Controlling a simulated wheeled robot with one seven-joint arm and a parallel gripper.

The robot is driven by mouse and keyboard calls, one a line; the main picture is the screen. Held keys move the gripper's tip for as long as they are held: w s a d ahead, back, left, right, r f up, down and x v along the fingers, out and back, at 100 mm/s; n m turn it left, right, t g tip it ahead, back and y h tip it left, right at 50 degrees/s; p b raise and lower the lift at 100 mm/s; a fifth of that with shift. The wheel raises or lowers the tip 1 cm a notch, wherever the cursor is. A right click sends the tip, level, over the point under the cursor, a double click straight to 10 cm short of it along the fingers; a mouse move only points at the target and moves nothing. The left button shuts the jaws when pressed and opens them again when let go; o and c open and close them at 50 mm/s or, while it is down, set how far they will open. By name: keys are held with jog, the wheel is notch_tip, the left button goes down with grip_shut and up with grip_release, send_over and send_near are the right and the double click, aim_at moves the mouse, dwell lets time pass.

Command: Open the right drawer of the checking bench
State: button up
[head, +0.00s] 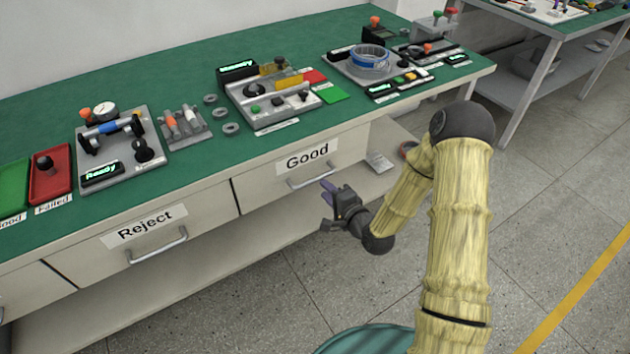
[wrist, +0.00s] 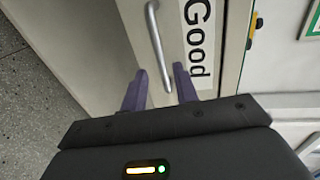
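The right drawer of the checking bench, labelled Good (head: 307,156), is closed and flush with the bench front in the head view. Its metal bar handle (head: 311,177) sits below the label; it also shows in the wrist view (wrist: 158,45). My gripper (head: 327,193) is in front of the drawer, close to the handle. In the wrist view my gripper (wrist: 160,83) has its two purple fingers apart, with the near end of the handle lined up between them. The gap between the fingers looks empty, and I cannot tell whether they touch the handle.
The Reject drawer (head: 150,228) with its own handle is closed to the left. The green bench top (head: 185,80) carries gauges, trays and fixtures. A lower shelf (head: 250,241) runs beneath the drawers. The floor (head: 340,270) in front is clear.

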aim_at(315, 178)
jog(key=x, duration=0.7)
jog(key=shift+w+f+b, duration=0.1)
jog(key=shift+b, duration=0.25)
grip_shut()
